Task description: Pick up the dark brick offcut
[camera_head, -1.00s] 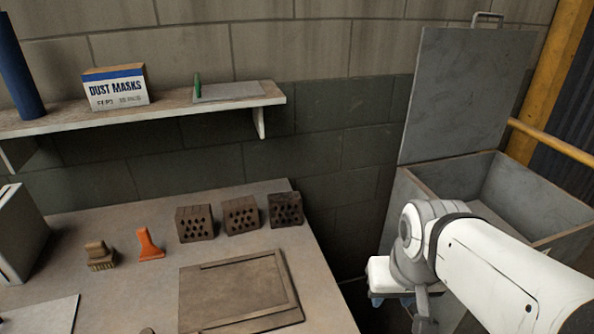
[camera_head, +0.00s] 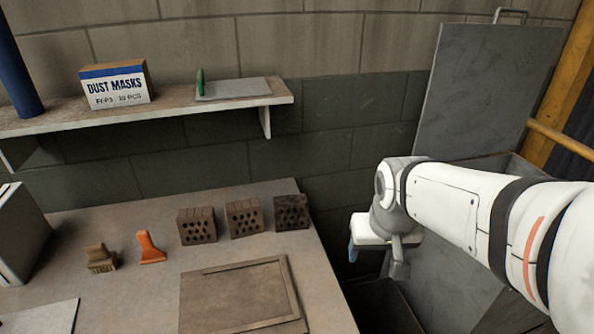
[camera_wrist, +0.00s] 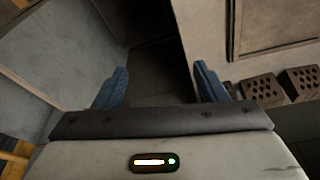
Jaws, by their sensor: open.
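Three hollow bricks stand in a row at the back of the bench in the head view. The dark brick offcut (camera_head: 291,212) is the rightmost and darkest, near the bench's right edge. A brown brick (camera_head: 244,217) and another brown brick (camera_head: 197,225) stand to its left. My gripper (camera_wrist: 161,69) is open and empty, its blue fingers wide apart in the wrist view. In the head view it hangs off the bench's right side, apart from the bricks. Two bricks show at right in the wrist view; the right finger may hide part of another.
An orange tool (camera_head: 150,247) and a brown brush (camera_head: 101,259) lie left of the bricks. A framed board (camera_head: 240,296) lies in front. A shelf (camera_head: 150,113) with a dust mask box (camera_head: 115,84) overhangs behind. An open lidded bin (camera_head: 475,90) stands right.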

